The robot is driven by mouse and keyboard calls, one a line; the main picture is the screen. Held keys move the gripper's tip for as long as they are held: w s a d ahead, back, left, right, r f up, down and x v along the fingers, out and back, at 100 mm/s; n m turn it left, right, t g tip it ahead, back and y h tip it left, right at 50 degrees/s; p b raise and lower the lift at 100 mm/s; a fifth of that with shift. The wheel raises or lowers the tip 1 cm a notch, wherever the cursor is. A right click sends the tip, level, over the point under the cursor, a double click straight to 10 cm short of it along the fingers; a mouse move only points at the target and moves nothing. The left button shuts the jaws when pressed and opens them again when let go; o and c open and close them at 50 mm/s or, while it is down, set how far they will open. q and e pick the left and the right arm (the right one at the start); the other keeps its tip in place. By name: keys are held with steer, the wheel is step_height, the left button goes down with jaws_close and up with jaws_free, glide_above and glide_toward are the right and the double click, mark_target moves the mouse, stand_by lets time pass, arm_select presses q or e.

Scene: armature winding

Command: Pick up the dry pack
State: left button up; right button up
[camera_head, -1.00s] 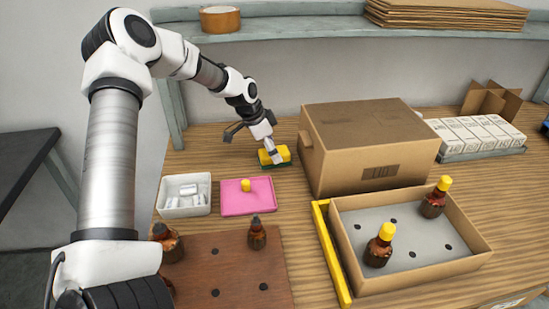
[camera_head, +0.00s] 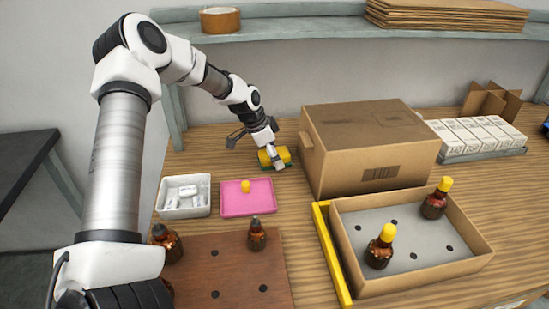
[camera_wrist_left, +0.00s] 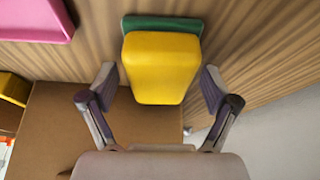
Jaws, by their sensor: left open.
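Several small white packs, which look like the dry packs, lie in a white tray (camera_head: 184,211) left of the pink tray. My left gripper (camera_head: 274,160) is at the back of the table, away from that tray. It is open around a yellow block (camera_wrist_left: 161,68) with a green base (camera_wrist_left: 190,25). In the left wrist view the fingers (camera_wrist_left: 160,82) are on both sides of the block, with gaps visible. In the head view the yellow block (camera_head: 283,153) is partly hidden by the gripper. My right gripper is not in view.
A closed cardboard box (camera_head: 345,125) stands just right of the gripper. A pink tray (camera_head: 236,207) holds a yellow cap (camera_head: 245,186). Brown bottles stand on a brown board (camera_head: 235,285) and in an open carton (camera_head: 410,290) with a yellow edge. A shelf (camera_head: 290,30) runs above.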

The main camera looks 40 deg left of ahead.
arm_select(q)
steer(key=c, duration=1.1)
steer(key=shift+r, duration=0.1)
